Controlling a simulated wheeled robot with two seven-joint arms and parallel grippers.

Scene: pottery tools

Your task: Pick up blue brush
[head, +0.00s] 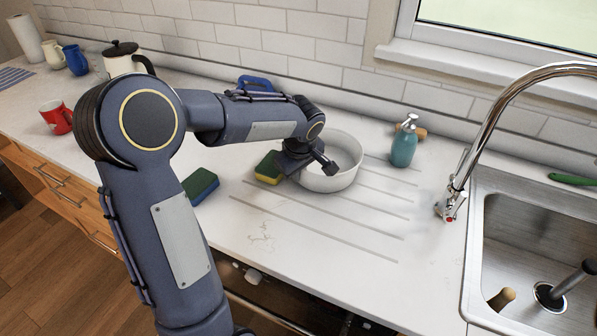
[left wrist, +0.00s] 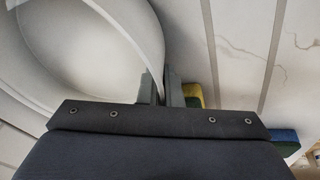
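A blue object (head: 258,83), perhaps the blue brush, lies at the back of the counter by the tiled wall. My left arm hides part of it, and I cannot tell its full shape. My left gripper (head: 312,163) is at the near left rim of a white bowl (head: 338,182), well to the front and right of the blue object. In the left wrist view, the two fingers (left wrist: 162,92) are close together with the rim of the bowl (left wrist: 85,45) between them. The blue object does not show there. My right gripper is not in view.
A yellow-green sponge (head: 268,168) sits beside the bowl, and a green-blue sponge (head: 200,187) lies nearer the front edge. A teal soap bottle (head: 404,147) stands right of the bowl. The sink (head: 520,235) and tall tap (head: 490,120) are at right. The front drainboard is clear.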

